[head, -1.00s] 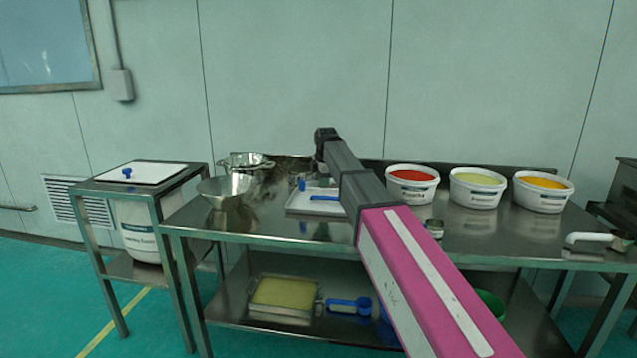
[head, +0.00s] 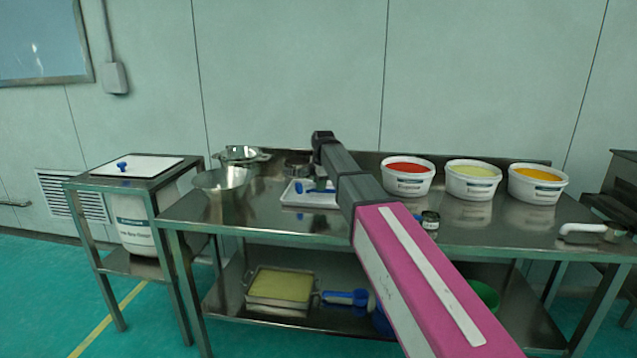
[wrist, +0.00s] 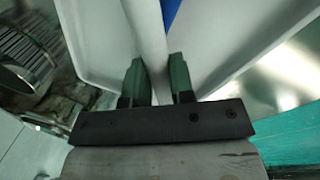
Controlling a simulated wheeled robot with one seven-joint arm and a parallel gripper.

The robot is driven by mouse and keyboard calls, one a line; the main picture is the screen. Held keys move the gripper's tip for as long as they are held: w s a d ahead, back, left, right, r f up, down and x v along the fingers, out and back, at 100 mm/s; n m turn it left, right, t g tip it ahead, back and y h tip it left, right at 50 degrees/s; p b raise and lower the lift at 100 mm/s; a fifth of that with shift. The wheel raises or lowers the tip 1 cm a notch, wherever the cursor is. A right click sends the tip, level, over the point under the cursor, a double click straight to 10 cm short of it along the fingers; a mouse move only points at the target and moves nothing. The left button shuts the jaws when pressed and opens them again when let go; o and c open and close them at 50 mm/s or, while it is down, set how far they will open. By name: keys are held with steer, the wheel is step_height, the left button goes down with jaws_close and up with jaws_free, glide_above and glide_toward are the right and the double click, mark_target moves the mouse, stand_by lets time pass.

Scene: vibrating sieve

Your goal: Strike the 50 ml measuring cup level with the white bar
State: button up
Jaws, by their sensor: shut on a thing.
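My gripper (wrist: 159,78) shows two green fingers in the wrist view, shut on a slim white bar (wrist: 148,42) that runs up between them. Below is the white tray (wrist: 220,40), with a strip of something blue (wrist: 172,12) beside the bar. In the head view my arm's end is over the tray (head: 300,203); the fingers are hidden. Blue pieces (head: 313,187) show at the tray, too small to make out as cup or handle. I cannot tell which item is the 50 ml measuring cup, nor whether the bar touches it.
A steel bowl (head: 222,183) stands left of the tray. Three white tubs with red (head: 408,180), pale yellow (head: 472,183) and orange (head: 537,188) contents stand to the right. A small jar (head: 430,220) is near the front edge. A white-handled scoop (head: 583,229) lies far right.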

steer(key=shift+s+d, duration=0.4)
steer(key=shift+s, duration=0.4)
steer(key=shift+s+d, duration=0.35)
steer(key=shift+s, duration=0.5)
steer(key=shift+s+d, duration=0.4)
steer(key=shift+s, duration=0.4)
steer(key=shift+w+a+r, duration=0.15)
steer(key=shift+w+r, duration=0.1)
steer(key=shift+r, duration=0.7)
steer(key=shift+w+a+r, duration=0.1)
steer(key=shift+w+r, duration=0.15)
steer(key=shift+r, duration=0.65)
steer(key=shift+w, duration=0.1)
